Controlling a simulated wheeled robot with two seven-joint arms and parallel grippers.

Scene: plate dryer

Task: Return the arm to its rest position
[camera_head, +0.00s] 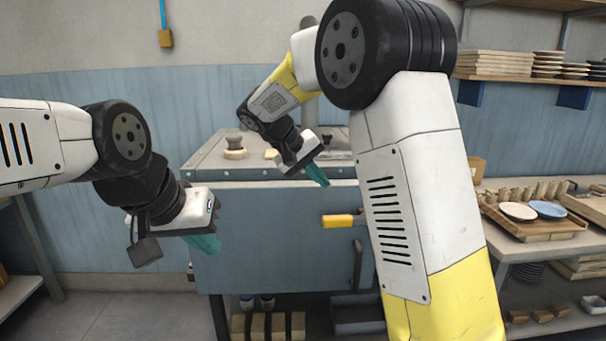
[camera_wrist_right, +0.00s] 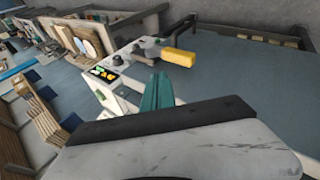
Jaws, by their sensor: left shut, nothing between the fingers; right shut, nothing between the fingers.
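My right arm rises large in the front right of the head view and bends over toward the blue-grey cabinet. My right gripper (camera_head: 317,175) hangs in front of the cabinet's upper front, its teal fingers shut and empty. In the right wrist view the same shut teal fingers (camera_wrist_right: 157,92) show above the pale gripper body. My left gripper (camera_head: 207,243) is at the left, in front of the cabinet's left side, its teal fingers shut and empty. Neither gripper is seen holding anything.
The blue-grey cabinet (camera_head: 260,215) has a yellow handle (camera_head: 338,221). At right, a bench holds a wooden tray (camera_head: 535,231) with a white plate (camera_head: 518,211) and a blue plate (camera_head: 547,209). Shelves with stacked plates are at upper right. Floor at lower left is clear.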

